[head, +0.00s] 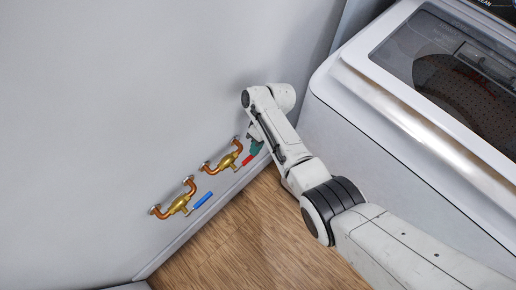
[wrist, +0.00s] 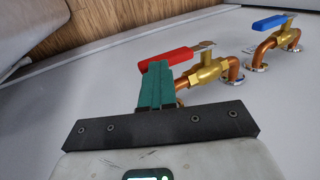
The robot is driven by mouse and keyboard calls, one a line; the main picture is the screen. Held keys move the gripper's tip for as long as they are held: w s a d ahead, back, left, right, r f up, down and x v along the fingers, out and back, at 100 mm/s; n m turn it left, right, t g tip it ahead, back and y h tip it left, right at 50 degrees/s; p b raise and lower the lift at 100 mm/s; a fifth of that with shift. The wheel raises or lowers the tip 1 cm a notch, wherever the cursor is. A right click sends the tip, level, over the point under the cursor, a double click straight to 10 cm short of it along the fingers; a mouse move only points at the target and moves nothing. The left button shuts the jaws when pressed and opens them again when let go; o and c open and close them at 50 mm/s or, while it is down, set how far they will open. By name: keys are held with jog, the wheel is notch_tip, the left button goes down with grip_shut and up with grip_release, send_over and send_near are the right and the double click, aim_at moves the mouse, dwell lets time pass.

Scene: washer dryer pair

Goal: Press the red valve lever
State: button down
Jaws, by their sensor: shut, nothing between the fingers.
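The red valve lever (wrist: 165,58) sits on a brass valve (wrist: 207,72) with copper pipes at the wall.
A second brass valve (head: 180,204) with a blue lever (head: 203,200) is mounted lower left on the same wall. A white washer (head: 345,95) stands right of my arm. The wooden floor (head: 255,235) below is clear.

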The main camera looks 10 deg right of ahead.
jog(key=r, duration=0.1)
jog(key=r+p, duration=0.1)
jog(key=r, duration=0.1)
jog(key=shift+s+d+r+p, duration=0.15)
jog(key=shift+d+p, duration=0.1)
jog(key=shift+p, duration=0.15)
jog(key=s+d+r+p, duration=0.1)
jog(key=s+r+p, duration=0.3)
jog(key=s+r, duration=0.5)
jog(key=s, duration=0.4)
jog(key=shift+s+d+r, duration=0.3)
jog(key=shift+d+r, duration=0.05)
